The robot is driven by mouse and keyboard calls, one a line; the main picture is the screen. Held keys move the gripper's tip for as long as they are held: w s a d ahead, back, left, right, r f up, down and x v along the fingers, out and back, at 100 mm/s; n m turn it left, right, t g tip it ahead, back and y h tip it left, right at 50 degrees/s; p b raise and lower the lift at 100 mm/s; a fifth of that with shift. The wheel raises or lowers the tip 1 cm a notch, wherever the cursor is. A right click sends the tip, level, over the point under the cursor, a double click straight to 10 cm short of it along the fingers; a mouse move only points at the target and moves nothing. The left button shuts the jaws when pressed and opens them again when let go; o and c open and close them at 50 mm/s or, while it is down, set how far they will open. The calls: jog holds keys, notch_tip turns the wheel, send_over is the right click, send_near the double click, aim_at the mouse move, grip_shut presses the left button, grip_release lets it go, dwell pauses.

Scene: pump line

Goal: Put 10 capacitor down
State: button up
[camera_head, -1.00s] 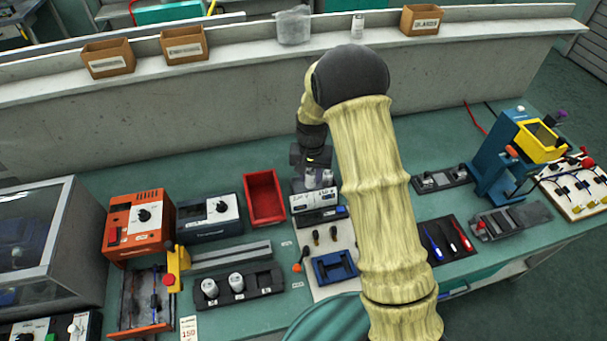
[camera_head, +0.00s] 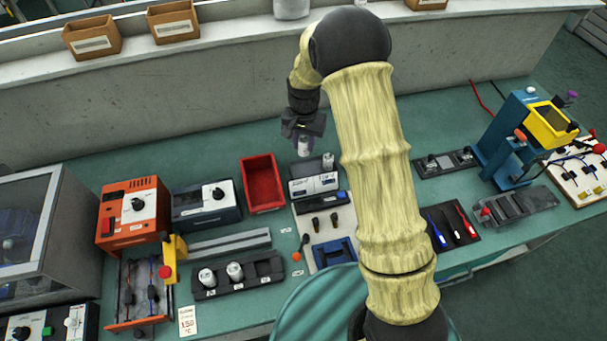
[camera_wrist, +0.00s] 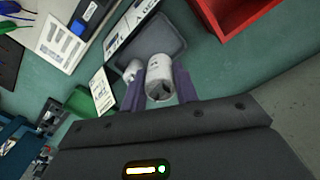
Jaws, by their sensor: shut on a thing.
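My gripper (camera_head: 303,138) is shut on a silver cylindrical capacitor (camera_head: 304,148), held above the back of the grey tray of the white-fronted meter (camera_head: 314,185). In the wrist view the purple fingers of my gripper (camera_wrist: 160,88) stand on both sides of this capacitor (camera_wrist: 160,72), its end facing the camera. A second capacitor (camera_head: 328,160) stands at the right of the tray; it also shows in the wrist view (camera_wrist: 133,68). The grey tray (camera_wrist: 165,38) looks otherwise empty. Two more capacitors (camera_head: 206,277) (camera_head: 235,270) stand in a black holder (camera_head: 265,277). I cannot read their values.
A red bin (camera_head: 246,180) stands left of the meter. An orange unit (camera_head: 120,240) and a dark unit (camera_head: 205,212) stand farther left. A blue press (camera_head: 500,150) is at the right. Behind the bench rises a grey wall (camera_head: 200,100). Green bench behind the tray is clear.

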jog(key=shift+f+m+b, duration=0.15)
jog(key=shift+m+b, duration=0.2)
jog(key=shift+m, duration=0.45)
notch_tip(320, 180, down, 6)
jog(key=shift+p, duration=0.6)
jog(key=shift+f+p, duration=0.4)
jog(key=shift+f, duration=1.45)
